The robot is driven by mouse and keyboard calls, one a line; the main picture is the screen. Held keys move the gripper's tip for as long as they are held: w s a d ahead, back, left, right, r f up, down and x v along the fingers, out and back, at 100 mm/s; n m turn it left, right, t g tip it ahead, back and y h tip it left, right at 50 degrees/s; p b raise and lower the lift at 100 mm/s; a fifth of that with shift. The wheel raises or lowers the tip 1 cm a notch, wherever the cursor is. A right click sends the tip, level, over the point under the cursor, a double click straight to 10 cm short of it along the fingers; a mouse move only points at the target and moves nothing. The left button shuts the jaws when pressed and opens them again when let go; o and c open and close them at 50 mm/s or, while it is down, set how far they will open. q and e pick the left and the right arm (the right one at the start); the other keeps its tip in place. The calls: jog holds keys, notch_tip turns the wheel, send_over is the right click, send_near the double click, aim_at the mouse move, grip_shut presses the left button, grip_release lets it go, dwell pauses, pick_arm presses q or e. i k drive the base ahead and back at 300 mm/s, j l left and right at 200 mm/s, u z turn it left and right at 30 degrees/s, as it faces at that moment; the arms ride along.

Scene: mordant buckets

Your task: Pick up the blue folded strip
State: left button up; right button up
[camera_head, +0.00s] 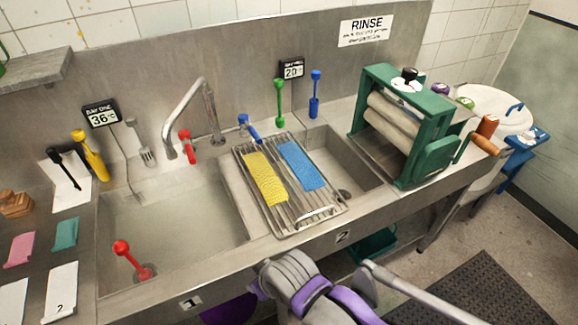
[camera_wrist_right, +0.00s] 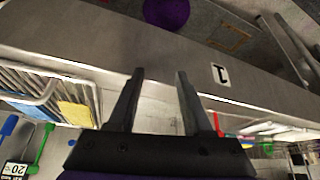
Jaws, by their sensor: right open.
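The blue folded strip (camera_head: 301,165) lies on a wire rack (camera_head: 322,213) that bridges the two sinks. A yellow strip (camera_head: 265,179) lies beside it on the left, apart from it. In the right wrist view the blue strip (camera_wrist_right: 27,109) shows at the left edge, partly behind rack wires, with the yellow strip (camera_wrist_right: 75,114) nearer. My right gripper (camera_wrist_right: 159,75) is open, with nothing between its fingers. It is near the sink front by the "1" label, apart from both strips. In the head view its fingers cannot be made out. My left gripper is not in view.
A green wringer (camera_head: 400,125) stands right of the second sink. A faucet (camera_head: 190,115) rises behind the rack. The counter's front edge (camera_head: 275,250) runs between my arm and the rack.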

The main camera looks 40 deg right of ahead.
aim_at(307, 175)
jog(key=z, duration=0.4)
jog(key=j+z, duration=0.15)
jog(key=z, duration=0.2)
jog(key=j+z, duration=0.1)
jog(key=z, duration=0.3)
